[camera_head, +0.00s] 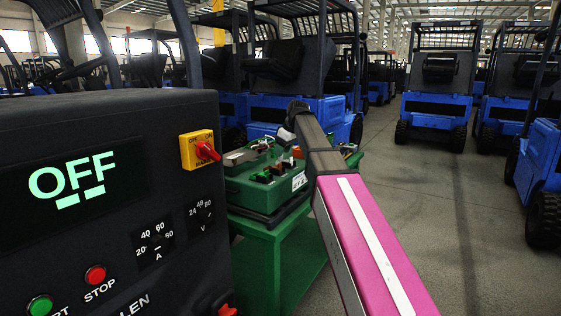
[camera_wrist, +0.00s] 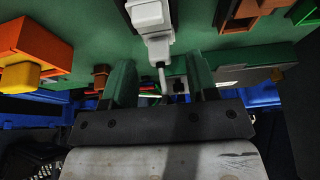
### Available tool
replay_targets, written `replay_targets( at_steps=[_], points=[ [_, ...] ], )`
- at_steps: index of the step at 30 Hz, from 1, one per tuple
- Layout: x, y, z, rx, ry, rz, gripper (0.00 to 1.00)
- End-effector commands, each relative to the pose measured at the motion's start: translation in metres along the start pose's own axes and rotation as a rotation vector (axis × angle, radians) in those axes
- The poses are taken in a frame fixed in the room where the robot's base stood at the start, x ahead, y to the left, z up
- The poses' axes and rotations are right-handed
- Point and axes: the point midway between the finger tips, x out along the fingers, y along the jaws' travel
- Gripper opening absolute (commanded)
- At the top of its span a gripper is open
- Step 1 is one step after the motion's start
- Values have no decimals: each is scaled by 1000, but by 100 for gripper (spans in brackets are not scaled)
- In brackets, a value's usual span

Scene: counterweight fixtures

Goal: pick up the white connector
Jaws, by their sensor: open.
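The white connector (camera_wrist: 150,15) is at the top middle of the wrist view, against a green panel. A narrower white part and a pale cable run from it down between my fingers. My gripper (camera_wrist: 160,66) is open, with one green finger on each side of the cable. The connector's main body lies beyond the fingertips, and I see no finger touching it.
Orange and yellow connectors (camera_wrist: 30,50) sit left on the panel, brown ones (camera_wrist: 245,15) right. In the head view, a green fixture (camera_head: 262,190) stands on a green table (camera_head: 275,262) beside a black charger (camera_head: 100,250).

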Motion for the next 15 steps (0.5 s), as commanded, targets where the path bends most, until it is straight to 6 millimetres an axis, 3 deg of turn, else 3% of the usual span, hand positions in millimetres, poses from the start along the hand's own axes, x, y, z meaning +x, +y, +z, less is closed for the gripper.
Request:
replay_targets(
  at_steps=[4,11,12,15],
  points=[
    [18,0,0,0,0,0,53],
    [21,0,0,0,0,1,53],
    [21,0,0,0,0,1,47],
    [21,0,0,0,0,0,14]
  ],
)
